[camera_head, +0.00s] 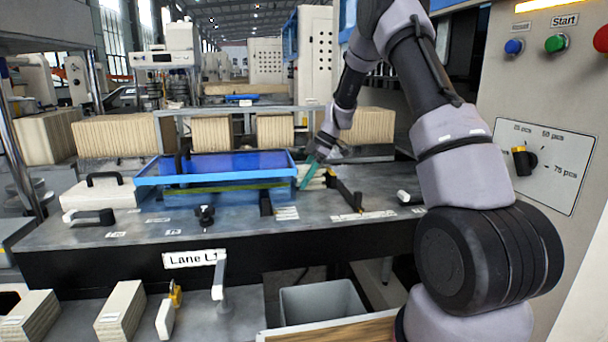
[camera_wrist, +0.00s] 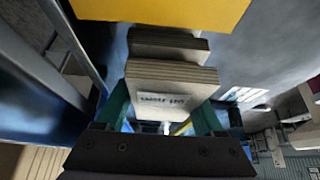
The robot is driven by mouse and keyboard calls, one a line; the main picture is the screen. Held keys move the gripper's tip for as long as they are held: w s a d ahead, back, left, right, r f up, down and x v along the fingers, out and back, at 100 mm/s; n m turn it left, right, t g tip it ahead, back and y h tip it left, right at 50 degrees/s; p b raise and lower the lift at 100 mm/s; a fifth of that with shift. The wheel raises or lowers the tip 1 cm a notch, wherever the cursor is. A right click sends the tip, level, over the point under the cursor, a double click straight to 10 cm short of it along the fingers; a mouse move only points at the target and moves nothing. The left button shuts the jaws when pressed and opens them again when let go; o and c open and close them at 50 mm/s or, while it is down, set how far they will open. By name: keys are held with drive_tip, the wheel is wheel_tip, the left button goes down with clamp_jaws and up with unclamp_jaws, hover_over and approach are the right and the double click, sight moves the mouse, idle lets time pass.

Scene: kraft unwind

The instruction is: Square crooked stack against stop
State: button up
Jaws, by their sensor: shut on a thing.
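My gripper (camera_head: 308,172) reaches down to the table just right of the blue clear-topped cover. In the wrist view its two green fingers (camera_wrist: 160,118) are on either side of a stack of thin tan sheets (camera_wrist: 172,75) with a white printed label, and they are shut on it. More sheets (camera_wrist: 168,42) lie beyond it, and their edges do not line up with the labelled part. In the head view the stack (camera_head: 313,182) is small and partly hidden by the fingers. I cannot tell which part is the stop.
The blue cover (camera_head: 215,166) stands close on the left, and a black bar (camera_head: 346,196) is just right of the stack. A yellow panel (camera_wrist: 160,8) crosses the top of the wrist view. A grey bin (camera_head: 320,302) is below the table front.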

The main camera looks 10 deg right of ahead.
drive_tip(key=shift+d, duration=1.15)
idle(2.0)
drive_tip(key=shift+a+f, duration=0.15)
drive_tip(key=shift+a, duration=0.1)
idle(0.4)
drive_tip(key=o, duration=1.4)
drive_tip(key=s+d+r+m+t+h, duration=0.1)
drive_tip(key=s+d+r+m, duration=0.15)
drive_tip(key=r, duration=0.55)
drive_tip(key=s+d+r+m, duration=0.1)
drive_tip(key=s+d+r, duration=0.15)
drive_tip(key=r, duration=0.55)
drive_tip(key=s+r+m+t+h, duration=0.1)
drive_tip(key=s+r+m+t, duration=0.1)
drive_tip(key=s+r+m, duration=0.65)
drive_tip(key=s+m+t, duration=0.1)
drive_tip(key=s+m, duration=0.2)
drive_tip(key=s, duration=0.4)
drive_tip(key=s+m+t+h, duration=0.1)
drive_tip(key=s+m, duration=0.2)
drive_tip(key=s, duration=0.4)
drive_tip(key=s+m+t+h, duration=0.1)
drive_tip(key=s+m+t, duration=0.1)
drive_tip(key=s+m, duration=0.2)
drive_tip(key=shift+s+d+r, duration=0.15)
drive_tip(key=shift+s+r, duration=0.05)
drive_tip(key=shift+s, duration=0.75)
drive_tip(key=shift+s+d+r, duration=0.1)
drive_tip(key=shift+s+r, duration=0.05)
drive_tip(key=shift+s, duration=0.75)
